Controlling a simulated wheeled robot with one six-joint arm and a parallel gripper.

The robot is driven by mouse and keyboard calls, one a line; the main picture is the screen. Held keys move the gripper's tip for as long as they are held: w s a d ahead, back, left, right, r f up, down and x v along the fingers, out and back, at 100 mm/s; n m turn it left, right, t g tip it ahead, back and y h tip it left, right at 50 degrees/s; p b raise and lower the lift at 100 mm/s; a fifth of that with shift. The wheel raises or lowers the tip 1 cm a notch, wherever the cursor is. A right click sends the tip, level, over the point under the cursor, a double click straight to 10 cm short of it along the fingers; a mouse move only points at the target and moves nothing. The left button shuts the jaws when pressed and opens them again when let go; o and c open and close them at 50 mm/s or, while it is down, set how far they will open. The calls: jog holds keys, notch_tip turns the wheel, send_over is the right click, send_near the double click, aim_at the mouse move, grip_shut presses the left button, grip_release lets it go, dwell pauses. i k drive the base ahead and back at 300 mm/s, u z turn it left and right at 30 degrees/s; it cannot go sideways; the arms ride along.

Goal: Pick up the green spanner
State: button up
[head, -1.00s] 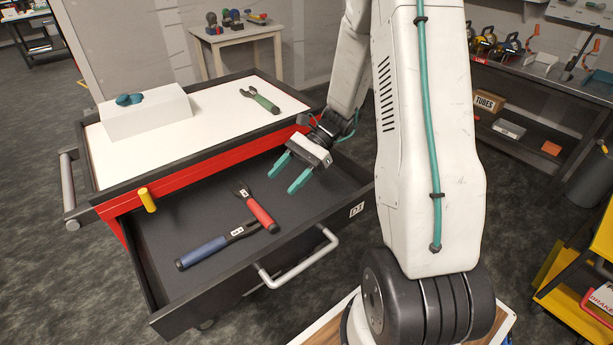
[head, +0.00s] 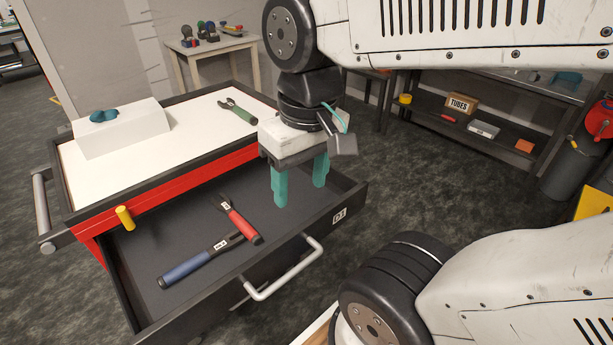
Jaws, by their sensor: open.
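The green spanner (head: 239,112) lies on the white top of the red cart, near its far right part, with its dark open jaw pointing to the back left. My gripper (head: 299,194) points down with its two teal fingers apart and nothing between them. It hangs over the right part of the open drawer, to the right of and nearer than the green spanner. The green spanner is in plain view, apart from my gripper.
The open drawer (head: 327,207) holds a red-handled spanner (head: 240,222) and a blue-handled spanner (head: 199,262). A white block (head: 124,132) with a teal object (head: 104,115) stands on the cart top's left. A yellow cylinder (head: 125,218) is at the drawer's left. The middle cart top is clear.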

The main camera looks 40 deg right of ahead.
aim_at(246, 116)
jog(key=z, duration=0.05)
jog(key=k, duration=0.5)
jog(key=z, duration=1.7)
jog(key=i, duration=3.85)
jog(key=u, duration=3.5)
